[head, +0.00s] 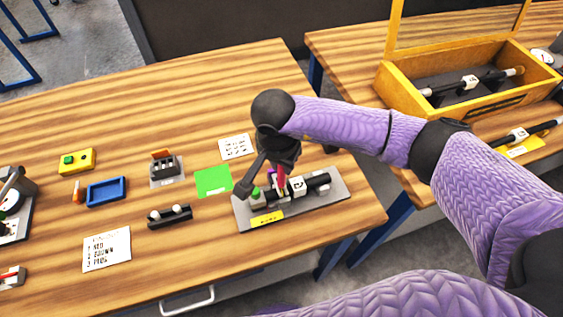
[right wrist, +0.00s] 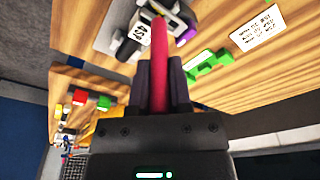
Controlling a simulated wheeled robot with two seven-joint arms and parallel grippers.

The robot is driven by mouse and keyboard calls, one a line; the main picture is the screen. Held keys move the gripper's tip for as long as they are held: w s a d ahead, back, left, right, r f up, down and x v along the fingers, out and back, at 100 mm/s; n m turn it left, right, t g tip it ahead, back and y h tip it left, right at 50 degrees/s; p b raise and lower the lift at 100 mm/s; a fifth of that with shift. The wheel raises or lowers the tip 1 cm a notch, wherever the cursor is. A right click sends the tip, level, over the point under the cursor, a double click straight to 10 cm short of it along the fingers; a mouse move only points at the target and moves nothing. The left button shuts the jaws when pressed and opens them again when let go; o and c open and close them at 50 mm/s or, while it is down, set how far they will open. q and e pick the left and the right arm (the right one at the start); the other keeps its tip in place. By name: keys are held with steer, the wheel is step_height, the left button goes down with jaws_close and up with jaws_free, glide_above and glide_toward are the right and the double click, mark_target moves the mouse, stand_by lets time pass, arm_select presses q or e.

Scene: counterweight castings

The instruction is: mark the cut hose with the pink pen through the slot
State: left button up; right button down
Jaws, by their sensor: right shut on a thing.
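My right gripper (head: 284,160) is shut on the pink pen (right wrist: 160,50), which points down in the head view (head: 281,181). The pen's tip is at or just above the fixture on the grey plate (head: 328,200); I cannot tell whether it touches or is inside the slot. The black hose (head: 317,181) lies along this fixture, with a white label block (head: 298,187) around it. In the right wrist view the pen runs from between the fingers (right wrist: 163,88) toward the white block (right wrist: 139,31). The slot is hidden. My left gripper is out of view.
A green square (head: 213,181) and a white card (head: 236,147) lie beside the fixture. A small rack (head: 166,171), a black holder (head: 170,216), a blue tray (head: 106,191) and a written card (head: 107,249) are further left. A yellow box (head: 405,93) stands on the other table.

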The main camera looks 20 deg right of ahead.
steer(key=shift+r+p, duration=1.8)
steer(key=shift+r, duration=1.15)
steer(key=shift+f, duration=0.1)
